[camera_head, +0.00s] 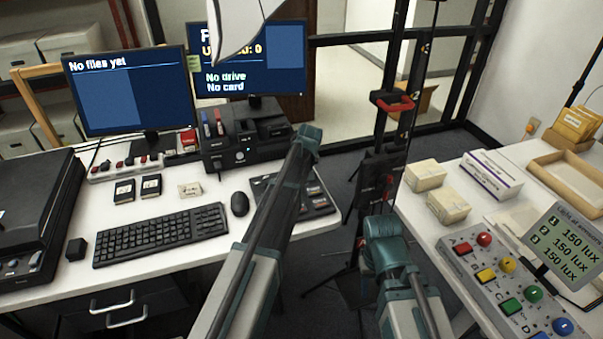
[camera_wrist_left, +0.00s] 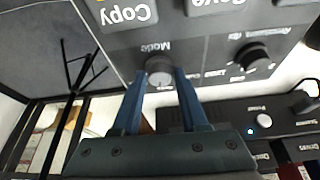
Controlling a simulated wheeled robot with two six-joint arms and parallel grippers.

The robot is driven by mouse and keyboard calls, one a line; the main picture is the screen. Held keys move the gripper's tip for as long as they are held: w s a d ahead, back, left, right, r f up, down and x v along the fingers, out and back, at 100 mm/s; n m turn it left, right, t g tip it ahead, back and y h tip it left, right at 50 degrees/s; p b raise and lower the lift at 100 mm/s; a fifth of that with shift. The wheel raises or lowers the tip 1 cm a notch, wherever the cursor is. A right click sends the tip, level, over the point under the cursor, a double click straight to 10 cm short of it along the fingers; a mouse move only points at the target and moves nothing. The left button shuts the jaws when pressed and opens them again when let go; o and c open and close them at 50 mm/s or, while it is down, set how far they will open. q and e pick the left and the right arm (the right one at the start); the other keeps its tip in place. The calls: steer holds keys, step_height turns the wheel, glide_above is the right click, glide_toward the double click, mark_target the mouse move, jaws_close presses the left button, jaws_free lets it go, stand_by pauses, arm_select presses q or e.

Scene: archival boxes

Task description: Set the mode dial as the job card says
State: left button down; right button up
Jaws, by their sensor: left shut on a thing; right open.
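The grey mode dial (camera_wrist_left: 159,65) is a small round knob under the upside-down word "Mode" on a dark control panel (camera_wrist_left: 205,58). My left gripper (camera_wrist_left: 159,77) has its two blue fingers on either side of the dial, shut on it. The dial's setting cannot be read. In the head view the panel (camera_head: 318,203) lies right of the mouse, partly behind my left arm; the dial is hidden there. My right gripper (camera_head: 384,232) is over the gap between the tables, holding nothing visible; its fingers are not clear. No job card can be identified.
A second knob (camera_wrist_left: 252,57) and the Copy button (camera_wrist_left: 127,12) are close to the dial. A black drive unit (camera_head: 245,147), keyboard (camera_head: 160,234) and mouse (camera_head: 240,203) share the desk. A button box (camera_head: 487,262) and lux display (camera_head: 566,243) stand on the right table.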

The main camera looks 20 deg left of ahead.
arm_select(q)
steer(key=shift+d+n+g+y, duration=0.1)
steer(key=shift+n+g+y, duration=0.2)
steer(key=shift+n, duration=0.7)
steer(key=shift+c, duration=2.2)
jaws_free()
steer(key=p+v, duration=1.2)
steer(key=v, duration=0.1)
steer(key=shift+d+r+p, duration=0.2)
steer(key=shift+r+p, duration=0.1)
steer(key=shift+p, duration=0.1)
steer(key=shift+s, duration=0.1)
